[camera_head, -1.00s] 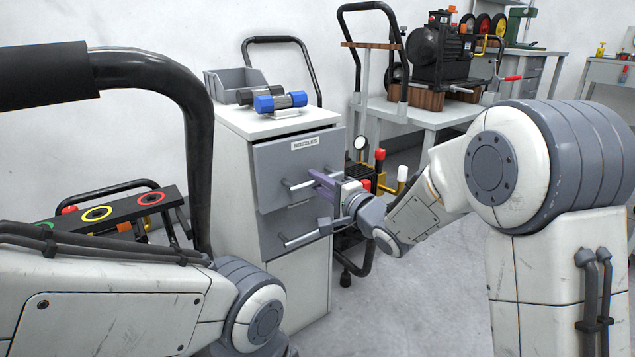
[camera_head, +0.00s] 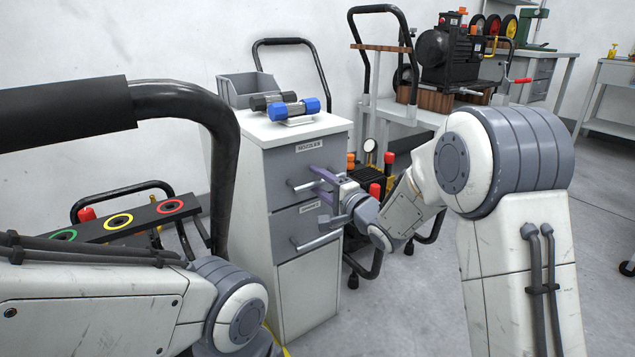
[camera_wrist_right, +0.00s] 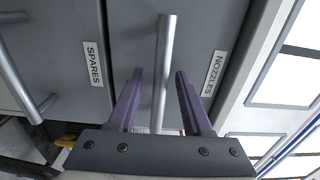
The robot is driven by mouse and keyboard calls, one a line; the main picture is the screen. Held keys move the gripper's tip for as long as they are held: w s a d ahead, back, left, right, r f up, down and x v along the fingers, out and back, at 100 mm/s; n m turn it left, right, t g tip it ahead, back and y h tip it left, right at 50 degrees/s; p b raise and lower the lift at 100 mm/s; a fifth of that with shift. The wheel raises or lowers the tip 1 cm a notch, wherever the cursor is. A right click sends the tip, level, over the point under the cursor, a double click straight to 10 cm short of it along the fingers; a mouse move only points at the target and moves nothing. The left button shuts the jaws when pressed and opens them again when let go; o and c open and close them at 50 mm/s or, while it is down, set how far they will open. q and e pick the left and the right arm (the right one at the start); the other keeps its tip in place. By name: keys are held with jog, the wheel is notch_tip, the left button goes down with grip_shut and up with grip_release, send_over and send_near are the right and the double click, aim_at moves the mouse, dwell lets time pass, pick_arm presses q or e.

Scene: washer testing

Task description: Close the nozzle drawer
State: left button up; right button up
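The grey nozzle drawer (camera_head: 283,168) is the top drawer of a white cabinet and carries a NOZZLES label. Its front looks about flush with the drawer below. Its bar handle (camera_head: 305,184) also shows in the right wrist view (camera_wrist_right: 163,70). My right gripper (camera_head: 323,182) is at this handle. In the wrist view its two purple fingers (camera_wrist_right: 158,75) stand apart on either side of the bar, with gaps visible, pointing at the drawer front. My left arm crosses the lower left of the head view; its gripper is out of sight.
The SPARES drawer (camera_head: 288,228), with its own handle (camera_head: 318,241), sits directly below. A blue-and-black part (camera_head: 294,109) and a grey bin (camera_head: 247,88) are on the cabinet top. A cart with a pump (camera_head: 447,55) stands behind at right. Open floor lies at right.

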jog(key=shift+d, duration=0.1)
jog(key=shift+s+d+r+p, duration=0.1)
jog(key=shift+s+d+p, duration=0.2)
jog(key=shift+s, duration=0.1)
jog(key=p+v, duration=0.3)
jog(key=v, duration=0.6)
jog(key=shift+s+p, duration=0.25)
jog(key=shift+p, duration=0.05)
jog(key=shift+d, duration=0.1)
